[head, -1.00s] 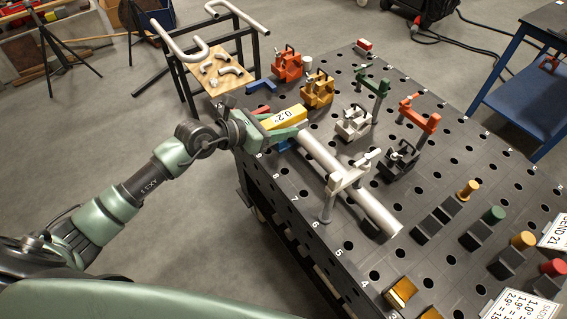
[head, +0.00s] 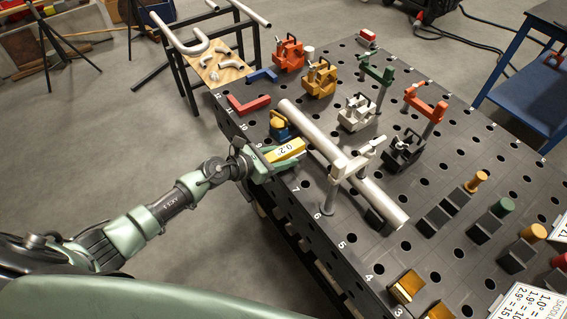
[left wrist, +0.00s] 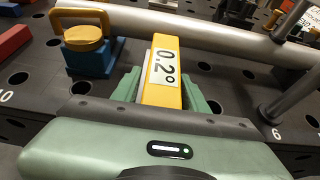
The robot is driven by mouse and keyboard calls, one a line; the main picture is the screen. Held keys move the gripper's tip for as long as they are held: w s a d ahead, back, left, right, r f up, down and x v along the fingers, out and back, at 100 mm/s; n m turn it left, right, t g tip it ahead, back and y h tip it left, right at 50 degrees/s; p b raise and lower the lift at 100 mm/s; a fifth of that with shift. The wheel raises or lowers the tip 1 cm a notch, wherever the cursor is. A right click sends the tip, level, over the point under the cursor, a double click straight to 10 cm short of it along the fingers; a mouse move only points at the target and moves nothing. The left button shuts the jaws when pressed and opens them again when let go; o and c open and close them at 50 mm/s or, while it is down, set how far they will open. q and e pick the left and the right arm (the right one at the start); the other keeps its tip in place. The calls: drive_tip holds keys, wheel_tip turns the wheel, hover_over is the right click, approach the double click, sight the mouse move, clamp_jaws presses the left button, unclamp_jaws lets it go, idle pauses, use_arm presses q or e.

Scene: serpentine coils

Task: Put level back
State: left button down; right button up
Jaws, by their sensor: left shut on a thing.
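The level is a yellow bar (head: 287,149) with a white label reading 0.2°. My left gripper (head: 272,161) is shut on it, near the left edge of the dark perforated table (head: 345,250). In the left wrist view the level (left wrist: 163,72) points away between the green fingers (left wrist: 162,95), its far end close to the silver pipe (left wrist: 200,33). I cannot tell whether the level touches the table or the pipe. My right gripper is not in view.
A blue block with a yellow handle (head: 280,124) stands beside the level. A white clamp (head: 352,165) spans the pipe. A red angle piece (head: 248,104) lies behind. Several coloured clamps (head: 320,78) and pegs (head: 477,181) occupy the table farther off.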

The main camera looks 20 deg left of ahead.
use_arm(q)
wheel_tip(320, 180, down, 2)
drive_tip(key=shift+w+f, duration=0.1)
drive_tip(key=shift+b, duration=0.35)
drive_tip(key=c, duration=0.8)
unclamp_jaws()
drive_tip(key=shift+f, duration=0.1)
drive_tip(key=shift+o, duration=0.2)
